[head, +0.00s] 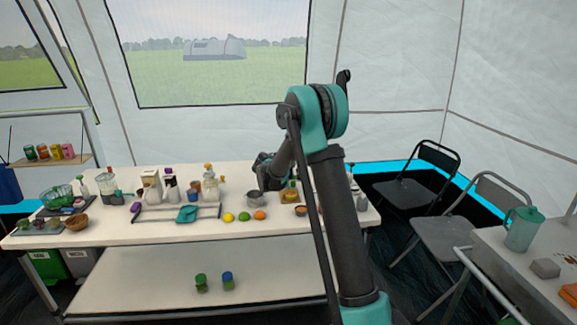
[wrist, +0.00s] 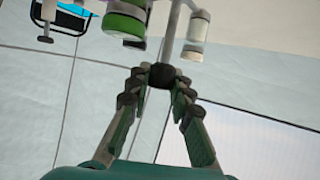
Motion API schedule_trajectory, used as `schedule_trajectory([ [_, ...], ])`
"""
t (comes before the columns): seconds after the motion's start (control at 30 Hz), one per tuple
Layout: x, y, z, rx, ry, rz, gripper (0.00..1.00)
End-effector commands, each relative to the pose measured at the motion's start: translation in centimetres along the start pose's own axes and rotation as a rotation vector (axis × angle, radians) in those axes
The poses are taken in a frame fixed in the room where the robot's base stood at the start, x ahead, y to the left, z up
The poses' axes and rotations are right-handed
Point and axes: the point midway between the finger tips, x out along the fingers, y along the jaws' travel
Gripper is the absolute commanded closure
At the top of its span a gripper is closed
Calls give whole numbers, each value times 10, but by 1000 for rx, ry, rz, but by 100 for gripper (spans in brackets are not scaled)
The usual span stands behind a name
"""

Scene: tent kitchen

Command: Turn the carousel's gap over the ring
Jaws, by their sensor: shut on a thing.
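In the wrist view the carousel (wrist: 174,28) appears upside down, with a thin pole and small jars around it. A green-banded jar (wrist: 125,22) is on the left and a pale jar (wrist: 197,30) on the right. My gripper (wrist: 161,76) is shut on the black round knob (wrist: 161,73) at the end of the pole. In the head view my gripper (head: 266,177) is above the table's right half, and my arm hides much of the carousel. I cannot make out the gap or the ring.
Folding chairs (head: 447,236) and a side table with a teal jug (head: 523,230) stand right.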

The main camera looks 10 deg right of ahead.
Motion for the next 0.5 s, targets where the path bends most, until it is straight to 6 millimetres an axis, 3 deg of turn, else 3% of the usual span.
schedule_trajectory([
  [0.5, 0, 2, 0, -134, 0, -330, 100],
])
